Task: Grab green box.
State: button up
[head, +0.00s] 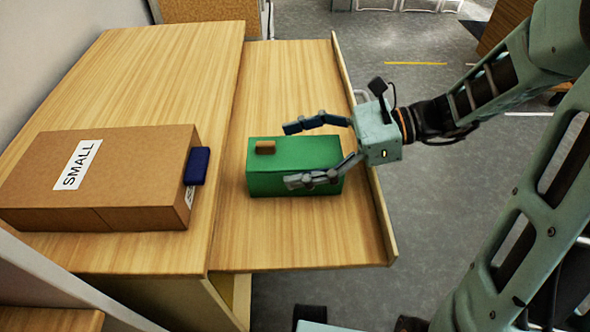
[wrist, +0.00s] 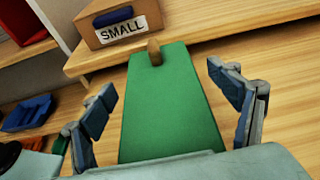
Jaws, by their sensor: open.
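The green box (head: 275,178) sits on the lower wooden shelf or pulled-out board, with a small brown knob (head: 265,147) on its top near the left end. My gripper (head: 298,155) is open, with one finger at the far side of the box and one at the near side. In the wrist view the green box (wrist: 170,105) lies between the two spread fingers of my gripper (wrist: 168,92). Gaps show between the box and both fingers there. The right end of the box is partly hidden by my gripper.
A cardboard box labelled SMALL (head: 125,165) stands on the higher table (head: 170,70) to the left, with a dark blue block (head: 197,166) at its right end. A raised lip (head: 381,215) edges the board's right side. Blue (wrist: 28,113) and red (wrist: 18,22) items show at left in the wrist view.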

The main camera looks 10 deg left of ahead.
jog(key=shift+c, duration=0.7)
jog(key=c, duration=1.6)
jog(key=shift+o, duration=0.2)
jog(key=shift+r, duration=0.1)
